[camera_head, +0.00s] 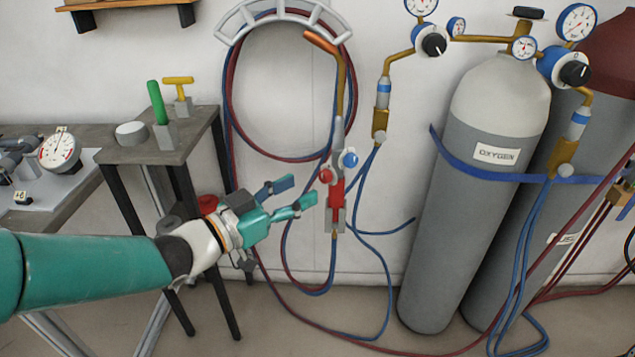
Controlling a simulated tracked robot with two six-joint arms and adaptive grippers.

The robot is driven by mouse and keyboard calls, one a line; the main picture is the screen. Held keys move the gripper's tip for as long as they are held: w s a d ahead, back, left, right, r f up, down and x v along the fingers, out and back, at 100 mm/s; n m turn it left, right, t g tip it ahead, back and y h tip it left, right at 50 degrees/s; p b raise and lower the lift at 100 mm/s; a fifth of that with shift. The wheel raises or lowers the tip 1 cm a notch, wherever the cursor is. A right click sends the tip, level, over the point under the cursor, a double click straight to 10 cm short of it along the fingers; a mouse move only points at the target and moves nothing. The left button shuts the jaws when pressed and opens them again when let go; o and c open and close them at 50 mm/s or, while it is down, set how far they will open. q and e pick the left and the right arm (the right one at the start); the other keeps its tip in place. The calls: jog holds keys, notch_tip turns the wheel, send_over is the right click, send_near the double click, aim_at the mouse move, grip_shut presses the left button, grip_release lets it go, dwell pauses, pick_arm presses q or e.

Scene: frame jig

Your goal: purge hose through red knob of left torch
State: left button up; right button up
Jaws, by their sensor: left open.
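The left torch (338,135) hangs upright against the wall, its copper tip at the top and its hoses leaving at the bottom. Its red knob (326,175) sits on the left side of the body, and a blue knob (350,159) sits on the right side. My left gripper (298,192) is open and empty, its fingers pointing right, just left of the torch and slightly below the red knob. It appears apart from the knob, though depth is hard to judge. A red hose (283,236) and a blue hose (388,290) hang below the torch. My right gripper is not in view.
The grey oxygen cylinder (450,215) stands to the right, with a second cylinder (540,190) behind it. Coiled hoses hang on a wall hanger (272,16). A small stand (190,140) with green and yellow handles is left. Hoses lie loosely across the floor.

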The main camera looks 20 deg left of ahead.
aim_at(322, 177)
pick_arm(q)
jog(key=shift+x, duration=2.75)
